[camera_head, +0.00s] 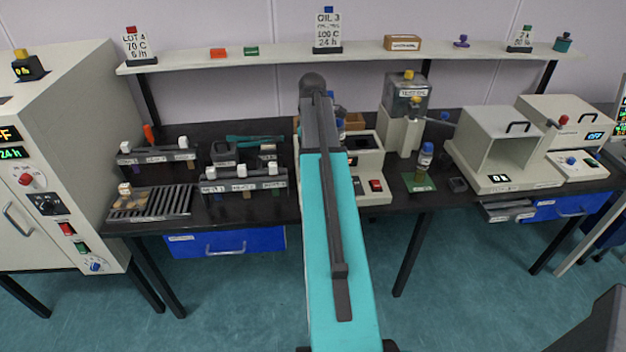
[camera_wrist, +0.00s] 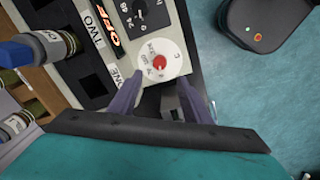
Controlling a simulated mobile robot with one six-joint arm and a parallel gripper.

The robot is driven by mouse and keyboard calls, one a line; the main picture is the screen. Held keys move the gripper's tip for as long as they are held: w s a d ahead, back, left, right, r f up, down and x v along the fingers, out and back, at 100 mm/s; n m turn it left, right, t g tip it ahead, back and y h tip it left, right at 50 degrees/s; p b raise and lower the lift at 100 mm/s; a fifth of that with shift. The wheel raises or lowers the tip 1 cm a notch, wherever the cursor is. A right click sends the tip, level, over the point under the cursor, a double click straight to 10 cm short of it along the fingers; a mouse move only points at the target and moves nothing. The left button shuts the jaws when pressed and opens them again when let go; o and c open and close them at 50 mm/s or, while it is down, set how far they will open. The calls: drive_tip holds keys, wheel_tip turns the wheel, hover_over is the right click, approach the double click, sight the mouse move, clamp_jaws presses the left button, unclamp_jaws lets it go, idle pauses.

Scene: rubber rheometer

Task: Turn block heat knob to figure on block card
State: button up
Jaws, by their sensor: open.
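In the wrist view a panel carries a white dial with a red centre (camera_wrist: 158,62) and, above it, a black knob with a numbered scale (camera_wrist: 140,14). Which one is the block heat knob I cannot tell. A display beside them reads OFF (camera_wrist: 112,38). My gripper (camera_wrist: 158,98) is open and empty, its two fingers just below the white dial and apart from its red centre. In the head view my arm hides the gripper. Cards stand on the shelf: a middle one (camera_head: 327,32), a left one (camera_head: 138,45) and a right one (camera_head: 521,40); their small figures are hard to read.
In the head view a pale device with a red switch (camera_head: 372,190) stands beside my arm.

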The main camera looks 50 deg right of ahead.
drive_tip(key=shift+w+d+f+p, duration=0.1)
drive_tip(key=shift+f+p, duration=0.5)
drive_tip(key=shift+f, duration=2)
drive_tip(key=shift+d+f+p, duration=0.1)
drive_tip(key=shift+f+p, duration=0.5)
drive_tip(key=shift+f, duration=1.95)
drive_tip(key=c, duration=1)
